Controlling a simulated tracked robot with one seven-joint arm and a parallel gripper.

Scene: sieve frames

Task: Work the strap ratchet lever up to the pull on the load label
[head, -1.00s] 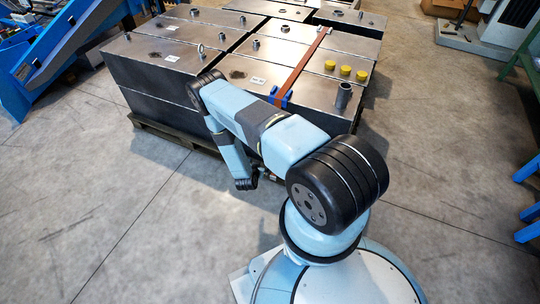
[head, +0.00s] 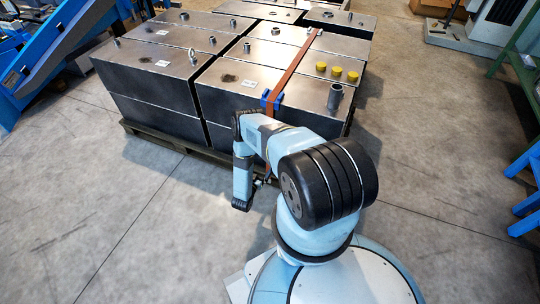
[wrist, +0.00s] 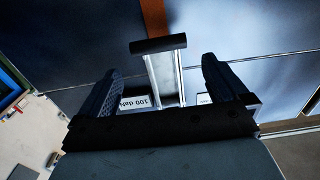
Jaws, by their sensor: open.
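In the wrist view the ratchet lever (wrist: 165,78) is a pale metal piece with a black crossbar grip (wrist: 158,45). It stands between the two fingers of my gripper (wrist: 161,67), which are apart, with a gap visible on each side. The load label (wrist: 138,103) reads "100 daN" upside down, beside the lever and partly behind the left finger. A second small label (wrist: 203,99) shows near the right finger. The orange-brown strap (wrist: 153,16) runs up from behind the grip. In the head view the strap (head: 295,65) crosses the metal blocks; my arm hides most of the ratchet.
A blue corner protector (head: 271,101) sits under the strap at the block's front edge. The metal blocks (head: 235,100) rest on a wooden pallet (head: 160,139). Yellow caps (head: 337,72) and a pipe stub (head: 335,96) stand on top. Floor around my base is clear.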

